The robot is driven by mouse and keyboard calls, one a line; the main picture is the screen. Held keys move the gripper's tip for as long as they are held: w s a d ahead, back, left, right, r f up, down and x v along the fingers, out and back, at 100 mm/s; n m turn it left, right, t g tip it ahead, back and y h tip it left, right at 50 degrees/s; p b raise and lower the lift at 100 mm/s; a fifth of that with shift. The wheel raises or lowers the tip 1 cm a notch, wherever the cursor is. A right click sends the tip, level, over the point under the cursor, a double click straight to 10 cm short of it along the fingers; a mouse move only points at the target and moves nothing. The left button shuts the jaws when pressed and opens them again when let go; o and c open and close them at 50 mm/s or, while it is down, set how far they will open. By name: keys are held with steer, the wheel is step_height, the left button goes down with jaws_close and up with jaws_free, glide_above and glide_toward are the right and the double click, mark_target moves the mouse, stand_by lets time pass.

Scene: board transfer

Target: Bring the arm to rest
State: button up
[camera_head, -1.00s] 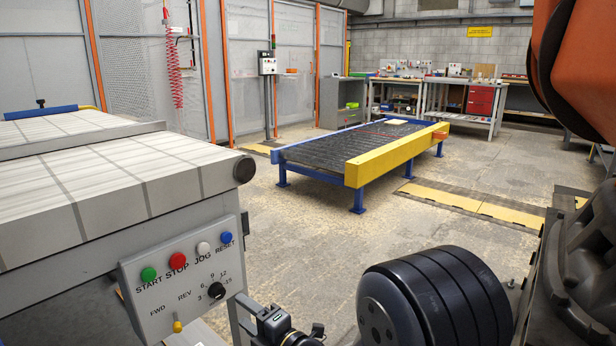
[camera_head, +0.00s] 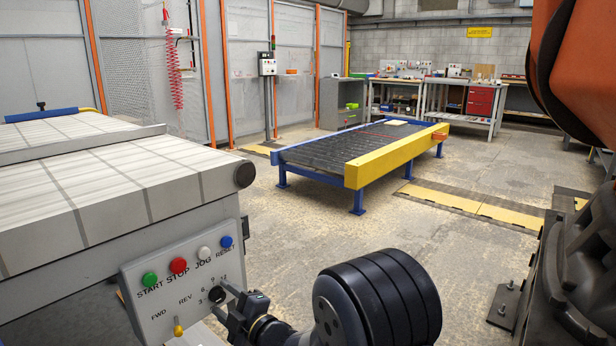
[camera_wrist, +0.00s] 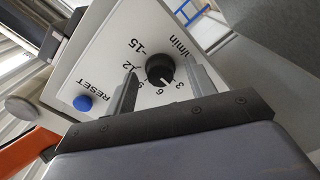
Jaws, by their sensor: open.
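My gripper (camera_head: 232,296) is in front of the grey control panel (camera_head: 160,318) at the lower left, close to its black speed knob (camera_head: 216,295). In the wrist view, my gripper (camera_wrist: 163,72) is open, with one finger on each side of the black knob (camera_wrist: 158,69). No object is held. I cannot tell whether the fingers touch the knob or stop short of the panel face. The knob's pointer is near the 6 in the wrist view. In the head view the gripper partly covers the knob.
The panel carries green, red, white and blue buttons and a yellow toggle (camera_head: 178,327). A conveyor with pale boards (camera_head: 100,190) stands above it. A blue-framed roller table with a yellow side beam (camera_head: 398,157) stands beyond. Open concrete floor (camera_head: 330,235) lies between.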

steer(key=m+p, duration=0.6)
steer(key=p, duration=0.3)
steer(key=shift+r, duration=0.2)
steer(key=m+p, duration=0.4)
steer(key=p, duration=0.3)
steer(key=shift+m, duration=0.4)
steer(key=shift+s+f+m+p, duration=0.1)
steer(key=shift+f+m+p, duration=0.05)
steer(key=shift+m+p, duration=0.8)
steer(key=shift+s+d+f, duration=0.1)
steer(key=shift+s+d, duration=0.25)
steer(key=shift+d, duration=0.05)
